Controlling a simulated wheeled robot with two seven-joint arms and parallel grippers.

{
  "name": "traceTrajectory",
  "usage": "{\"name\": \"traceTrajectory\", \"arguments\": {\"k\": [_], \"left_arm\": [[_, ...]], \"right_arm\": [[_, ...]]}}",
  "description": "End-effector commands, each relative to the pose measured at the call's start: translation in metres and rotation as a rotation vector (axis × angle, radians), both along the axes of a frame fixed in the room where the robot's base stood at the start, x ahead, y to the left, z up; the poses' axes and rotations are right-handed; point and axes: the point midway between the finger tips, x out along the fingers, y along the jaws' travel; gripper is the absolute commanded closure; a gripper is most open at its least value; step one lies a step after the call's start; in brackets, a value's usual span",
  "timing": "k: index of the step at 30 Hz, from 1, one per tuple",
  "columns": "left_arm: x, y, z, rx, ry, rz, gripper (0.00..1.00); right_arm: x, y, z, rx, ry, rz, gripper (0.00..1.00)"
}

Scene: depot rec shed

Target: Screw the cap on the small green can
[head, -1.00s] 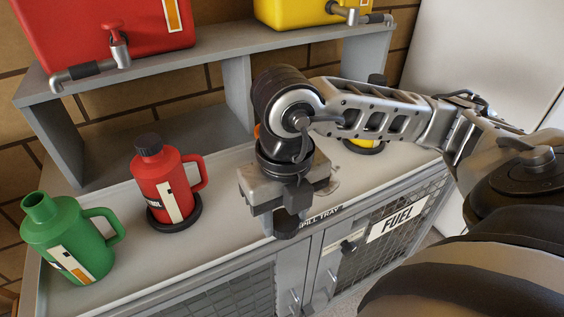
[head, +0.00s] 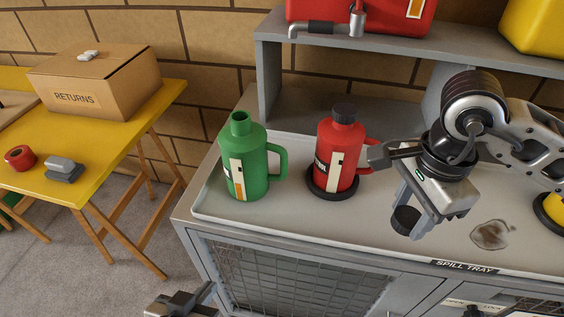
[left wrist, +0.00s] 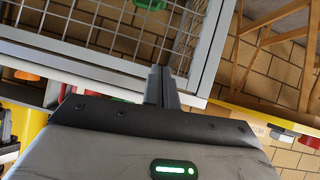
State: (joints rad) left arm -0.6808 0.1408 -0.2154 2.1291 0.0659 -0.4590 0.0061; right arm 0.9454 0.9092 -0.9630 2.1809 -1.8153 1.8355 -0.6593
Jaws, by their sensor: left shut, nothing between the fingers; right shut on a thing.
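The small green can (head: 256,172) stands upright at the left of the grey tray top, its neck (head: 240,121) open and uncapped. My right gripper (head: 416,220) is right of the green can, beyond the red can, above the tray. It is shut on a black round cap (head: 405,221), held low between its fingertips. My left gripper (head: 208,291) shows only partly at the bottom edge of the head view, below and in front of the cabinet top. In the left wrist view its fingers (left wrist: 162,86) are together and empty, near the cabinet's mesh front.
A red can (head: 338,158) with a black cap stands on a black ring between the green can and my right gripper. A grey shelf (head: 268,85) stands behind. A dark stain (head: 490,235) marks the tray (head: 300,222). A yellow table (head: 100,165) with a RETURNS box (head: 95,85) is left.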

Motion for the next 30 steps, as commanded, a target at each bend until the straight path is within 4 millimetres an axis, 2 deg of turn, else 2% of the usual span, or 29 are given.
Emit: {"name": "traceTrajectory", "arguments": {"k": [3, 9, 15, 19, 27, 28, 30], "left_arm": [[0.0, 0.0, 0.0, 0.0, 0.0, 0.0, 1.0], [0.0, 0.0, 0.0, 0.0, 0.0, 0.0, 1.0], [0.0, 0.0, 0.0, 0.0, 0.0, 0.0, 1.0], [0.0, 0.0, 0.0, 0.0, 0.0, 0.0, 1.0], [0.0, 0.0, 0.0, 0.0, 0.0, 0.0, 1.0], [0.0, 0.0, 0.0, 0.0, 0.0, 0.0, 0.94], [0.0, 0.0, 0.0, 0.0, 0.0, 0.0, 0.75]], "right_arm": [[0.012, 0.004, -0.002, 0.0, -0.008, 0.348, 0.8], [0.028, 0.009, -0.005, -0.004, -0.017, 0.901, 0.8], [0.038, 0.012, -0.007, -0.01, -0.019, 1.249, 0.8], [0.041, 0.012, -0.007, -0.011, -0.019, 1.342, 0.8], [0.041, 0.012, -0.008, -0.011, -0.019, 1.36, 0.8], [0.041, 0.012, -0.008, -0.011, -0.019, 1.36, 0.8], [0.041, 0.012, -0.008, -0.011, -0.019, 1.36, 0.8]]}}
